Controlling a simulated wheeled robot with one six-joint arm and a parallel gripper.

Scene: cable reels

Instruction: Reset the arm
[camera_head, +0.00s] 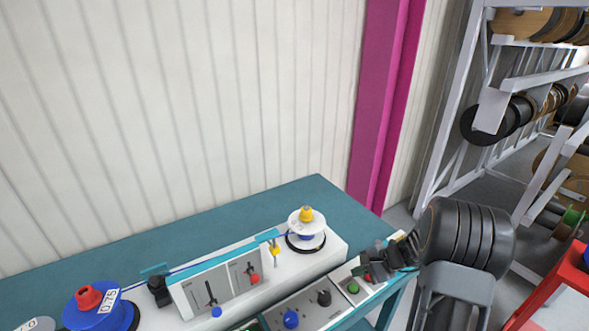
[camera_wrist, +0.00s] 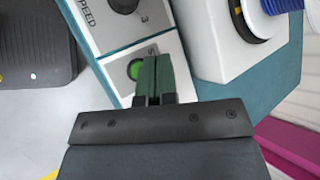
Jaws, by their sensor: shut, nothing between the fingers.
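My gripper (camera_wrist: 158,66) shows in the wrist view with its two dark green fingers pressed together and nothing between them. The fingers are over the edge of a control panel (camera_wrist: 110,50), beside a round green button (camera_wrist: 136,69) that they partly cover. In the head view, my gripper (camera_head: 368,270) is at the right end of the bench, close to the panel with the green button (camera_head: 352,287). I cannot tell whether the fingertips touch the panel.
A teal bench (camera_head: 335,212) holds a winding machine with a white reel (camera_head: 307,221) and a blue reel (camera_head: 104,312). A metal rack (camera_head: 455,110) and a red table (camera_head: 560,285) are farther right. A magenta post (camera_head: 385,90) rises behind.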

